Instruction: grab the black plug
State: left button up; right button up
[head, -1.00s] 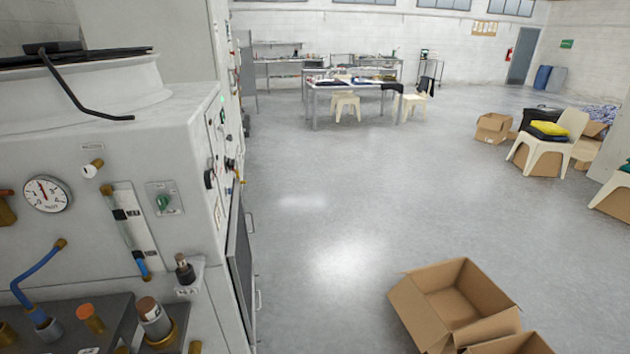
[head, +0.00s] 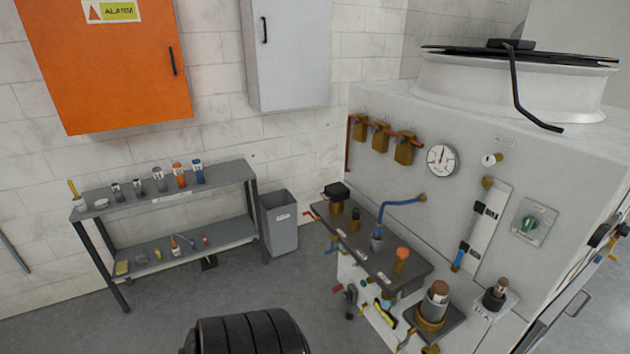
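I cannot tell for sure which piece is the black plug. A black block-shaped cap (head: 337,191) sits at the back left of the washer's grey ledge. A dark fitting with a brownish top (head: 495,294) stands upright on a small bracket at the washer's lower right. Small dark bottle-like pieces (head: 138,188) stand on the upper board of the grey shelf (head: 215,182) at the left. Neither of my grippers is in view.
The white washer (head: 385,205) fills the right side, with a gauge, valves and pipes. A grey bin (head: 280,223) stands beside the shelf. An orange alarm cabinet (head: 110,65) hangs above. A black ribbed round thing (head: 250,335) is at the bottom. Some grey floor is clear.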

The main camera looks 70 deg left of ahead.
aim_at(356, 211)
jog(key=u, duration=1.8)
jog(key=i+j, duration=0.3)
jog(key=j, duration=0.25)
